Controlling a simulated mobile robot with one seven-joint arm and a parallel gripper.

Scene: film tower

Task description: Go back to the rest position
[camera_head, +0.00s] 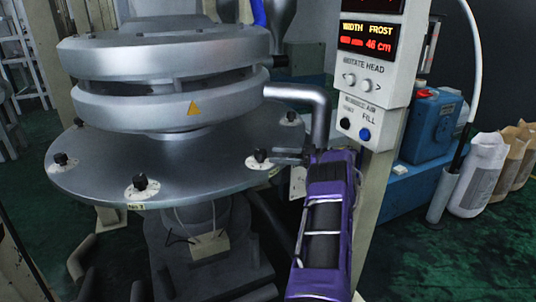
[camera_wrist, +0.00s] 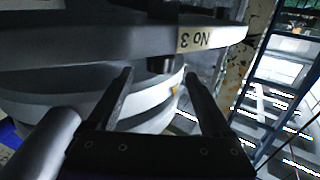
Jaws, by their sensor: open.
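My purple arm (camera_head: 325,215) reaches up at the right of the round metal disc (camera_head: 185,180). My gripper (camera_head: 284,157) is by the disc's right rim, close to a black knob (camera_head: 260,156). In the wrist view my gripper (camera_wrist: 158,78) is open, its two dark fingers spread with nothing held. A dark knob (camera_wrist: 160,64) shows between the fingertips, apart from both; I cannot tell how deep it sits between them. An upside-down "No 3" label (camera_wrist: 195,40) is on the rim beside it.
A control post (camera_head: 368,75) with a red display reading 46 cm stands just right of my arm. A metal pipe (camera_head: 318,105) bends down near the gripper. A blue machine (camera_head: 430,125) and sacks (camera_head: 478,175) are at the right. Green floor (camera_head: 430,265) is open at lower right.

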